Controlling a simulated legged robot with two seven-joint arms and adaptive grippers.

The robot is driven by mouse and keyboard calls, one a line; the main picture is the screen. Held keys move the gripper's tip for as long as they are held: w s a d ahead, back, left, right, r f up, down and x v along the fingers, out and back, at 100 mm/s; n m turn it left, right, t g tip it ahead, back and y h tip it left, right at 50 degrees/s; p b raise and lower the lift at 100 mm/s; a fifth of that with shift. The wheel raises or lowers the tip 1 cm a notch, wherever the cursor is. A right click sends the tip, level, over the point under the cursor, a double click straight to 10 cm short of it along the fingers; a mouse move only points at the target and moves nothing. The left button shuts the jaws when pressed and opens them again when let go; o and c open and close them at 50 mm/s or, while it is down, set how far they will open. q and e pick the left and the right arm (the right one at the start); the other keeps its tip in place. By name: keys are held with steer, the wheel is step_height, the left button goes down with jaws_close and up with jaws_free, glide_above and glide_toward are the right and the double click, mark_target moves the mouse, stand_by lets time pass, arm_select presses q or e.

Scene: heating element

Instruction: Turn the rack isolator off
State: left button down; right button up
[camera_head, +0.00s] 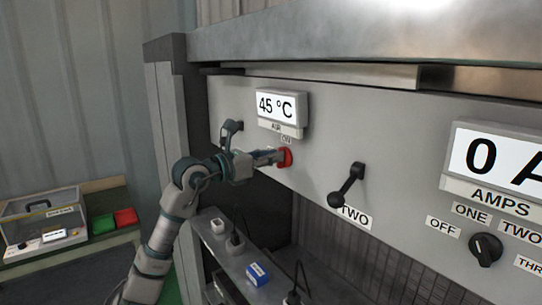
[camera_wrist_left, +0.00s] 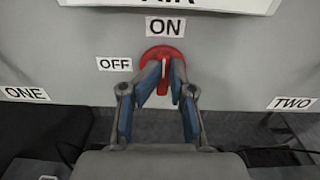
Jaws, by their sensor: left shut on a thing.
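The rack isolator is a red rotary switch (camera_head: 285,157) on the grey panel, below the 45 °C display. In the left wrist view, the red switch (camera_wrist_left: 152,55) has an ON label above it and an OFF label to its left. Its handle stands about upright, towards ON. My left gripper (camera_head: 278,158) reaches it from the left in the head view. In the left wrist view, my left gripper's blue-padded fingers (camera_wrist_left: 163,90) are closed on the switch handle, with their tips partly covering the red disc. My right gripper is in neither view.
A black lever (camera_head: 350,185) sits right of the switch and another (camera_head: 231,128) sits left of it. A 0 A display (camera_head: 500,160) and a black selector knob (camera_head: 485,248) are further right. A shelf with a blue box (camera_head: 258,273) lies below.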

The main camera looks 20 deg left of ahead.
arm_select(q)
steer(key=n, duration=0.8)
steer(key=a+n+b, duration=0.1)
steer(key=n, duration=0.3)
steer(key=shift+a+r+n, duration=0.1)
steer(key=shift+n, duration=0.2)
steer(key=c, duration=1.2)
jaws_free()
steer(key=shift+w+d+f, duration=0.2)
steer(key=shift+d, duration=0.05)
steer(key=shift+o, duration=0.2)
steer(key=shift+w+d+f, duration=0.25)
steer(key=shift+w, duration=0.2)
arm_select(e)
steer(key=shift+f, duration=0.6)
arm_select(q)
steer(key=shift+s+a, duration=0.1)
steer(key=shift+a, duration=0.1)
